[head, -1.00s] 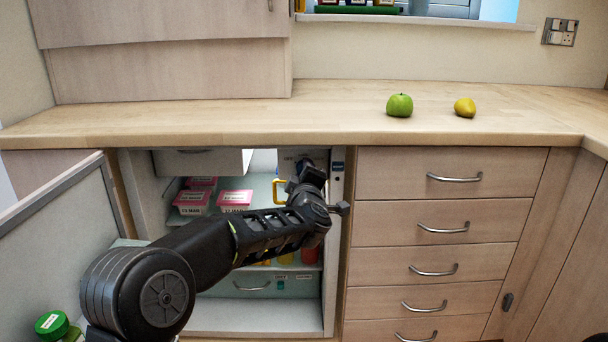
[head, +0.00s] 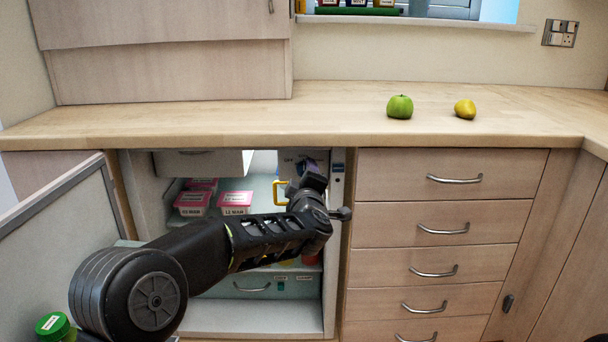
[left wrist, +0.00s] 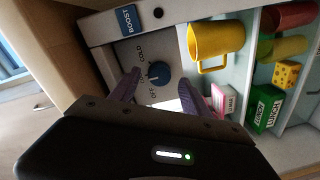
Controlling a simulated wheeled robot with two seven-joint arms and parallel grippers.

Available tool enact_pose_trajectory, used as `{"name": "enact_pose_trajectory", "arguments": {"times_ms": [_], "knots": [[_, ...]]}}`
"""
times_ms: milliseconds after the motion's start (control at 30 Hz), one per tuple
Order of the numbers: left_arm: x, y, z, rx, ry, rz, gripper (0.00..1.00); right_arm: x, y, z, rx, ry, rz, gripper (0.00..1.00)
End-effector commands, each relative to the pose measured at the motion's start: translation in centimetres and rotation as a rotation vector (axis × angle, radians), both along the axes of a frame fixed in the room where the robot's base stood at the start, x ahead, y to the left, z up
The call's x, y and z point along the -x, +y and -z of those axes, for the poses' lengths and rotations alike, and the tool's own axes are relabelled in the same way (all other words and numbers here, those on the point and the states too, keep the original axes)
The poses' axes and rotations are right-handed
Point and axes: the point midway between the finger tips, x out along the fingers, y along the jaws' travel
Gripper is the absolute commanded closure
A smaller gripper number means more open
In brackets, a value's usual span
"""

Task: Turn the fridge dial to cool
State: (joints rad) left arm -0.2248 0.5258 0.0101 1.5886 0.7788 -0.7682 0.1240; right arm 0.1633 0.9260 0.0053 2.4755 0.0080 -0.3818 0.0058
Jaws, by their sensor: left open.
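The fridge dial (left wrist: 160,73) is a round blue knob on a grey panel inside the open fridge, with the words OFF and COLD printed beside it. My left gripper (left wrist: 159,80) is open, its two purple-grey fingers pointing at the dial, one towards each side of it. I cannot tell whether either finger touches the knob. In the head view my left gripper (head: 312,182) is inside the fridge at the upper right, and its fingertips are not clear. My right gripper is not in view.
A yellow mug (left wrist: 216,40) stands close to the dial panel. Pink-lidded boxes (head: 236,199) sit on the fridge shelf. The open fridge door (head: 55,225) is at the left.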

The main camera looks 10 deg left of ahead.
Motion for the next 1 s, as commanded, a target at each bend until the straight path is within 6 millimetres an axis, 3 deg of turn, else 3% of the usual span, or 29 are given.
{"name": "enact_pose_trajectory", "arguments": {"times_ms": [200, 400, 800, 900, 1000], "knots": [[3.5, -1.0, -0.4, 0.0, 0.0, 0.002, 0.45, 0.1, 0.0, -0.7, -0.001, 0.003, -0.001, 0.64], [5.7, -1.6, -0.4, 0.001, -0.001, 0.0, 0.45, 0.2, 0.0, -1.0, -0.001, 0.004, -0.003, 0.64], [5.9, -1.8, -0.2, -0.006, 0.005, 0.005, 0.45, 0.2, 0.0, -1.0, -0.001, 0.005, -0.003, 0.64], [5.8, -3.0, 0.3, -0.042, 0.026, 0.056, 0.45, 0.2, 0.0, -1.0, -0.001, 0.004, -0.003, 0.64], [6.2, -5.3, 2.6, -0.115, 0.078, 0.15, 0.45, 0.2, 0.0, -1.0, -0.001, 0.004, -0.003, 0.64]]}}
